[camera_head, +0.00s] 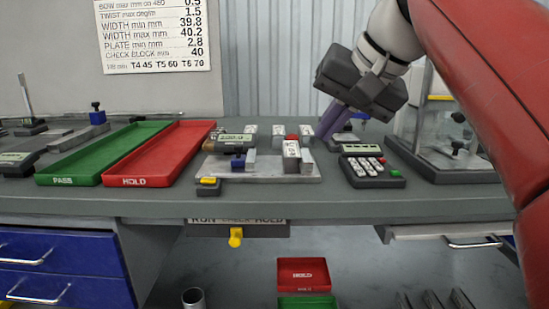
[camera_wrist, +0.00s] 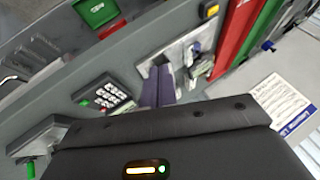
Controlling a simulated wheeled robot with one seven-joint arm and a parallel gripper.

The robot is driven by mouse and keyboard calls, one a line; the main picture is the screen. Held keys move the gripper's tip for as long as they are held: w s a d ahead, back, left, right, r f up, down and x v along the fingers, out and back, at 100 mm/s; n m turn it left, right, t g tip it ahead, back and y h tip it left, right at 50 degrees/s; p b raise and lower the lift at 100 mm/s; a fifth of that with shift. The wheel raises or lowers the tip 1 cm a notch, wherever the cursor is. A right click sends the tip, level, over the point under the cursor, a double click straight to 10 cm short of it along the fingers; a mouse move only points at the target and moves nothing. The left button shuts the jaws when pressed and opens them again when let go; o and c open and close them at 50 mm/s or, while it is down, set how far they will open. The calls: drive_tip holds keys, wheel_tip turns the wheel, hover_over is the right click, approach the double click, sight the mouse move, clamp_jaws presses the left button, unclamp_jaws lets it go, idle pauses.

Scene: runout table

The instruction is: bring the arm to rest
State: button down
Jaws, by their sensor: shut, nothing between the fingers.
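My gripper (camera_head: 334,120) hangs from my red and white arm over the right half of the workbench (camera_head: 300,197). Its purple fingers are together and tilt down to the left. They are between the metal gauge fixture (camera_head: 262,168) and the keypad (camera_head: 371,173). No object shows between the fingers. In the wrist view the closed fingers (camera_wrist: 158,88) point away from the dark gripper body, with the keypad to their left and the fixture above right. Whether the fingertips clear the bench top I cannot tell.
A green PASS tray (camera_head: 68,181) and a red HOLD tray (camera_head: 139,181) lie on the left. A glass-sided instrument (camera_head: 450,174) stands at the right, near my arm. Blue drawers (camera_head: 60,246) are under the bench. A red HOLD bin (camera_head: 303,275) sits below.

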drive_tip(key=s+d+f+h, duration=0.1)
drive_tip(key=s+f, duration=0.3)
drive_tip(key=f, duration=0.7)
drive_tip(key=s+d+f+n+h, duration=0.1)
drive_tip(key=s+f, duration=0.4)
drive_tip(key=f, duration=0.6)
drive_tip(key=s+d+f+h, duration=0.2)
drive_tip(key=s+d+f, duration=0.3)
drive_tip(key=f, duration=0.5)
drive_tip(key=shift+f+h, duration=0.3)
drive_tip(key=shift+f, duration=0.1)
drive_tip(key=c, duration=2.1)
unclamp_jaws()
drive_tip(key=shift+c, duration=0.2)
